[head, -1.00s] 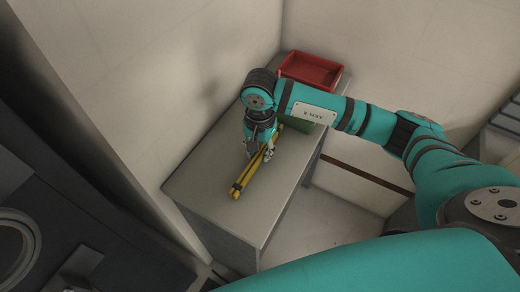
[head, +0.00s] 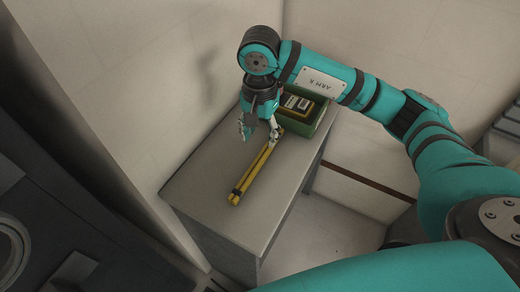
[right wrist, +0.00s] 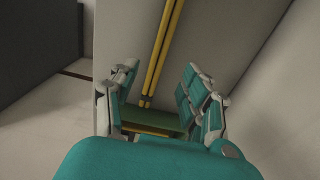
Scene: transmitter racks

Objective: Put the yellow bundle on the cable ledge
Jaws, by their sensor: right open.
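The yellow bundle (head: 252,176), long thin yellow rods with dark bands, lies flat along a grey flat top (head: 207,180). I cannot tell whether this top is the cable ledge. My right gripper (head: 259,135) is open above the bundle's far end, its fingers spread. In the right wrist view the bundle (right wrist: 161,48) runs between the open fingers of the right gripper (right wrist: 163,76), and nothing is gripped. My left gripper is not in view.
A green crate (head: 320,129) holding a dark and yellow boxed item (head: 298,105) stands at the far end of the top. A pale wall borders the top's left side. The near end of the top is clear.

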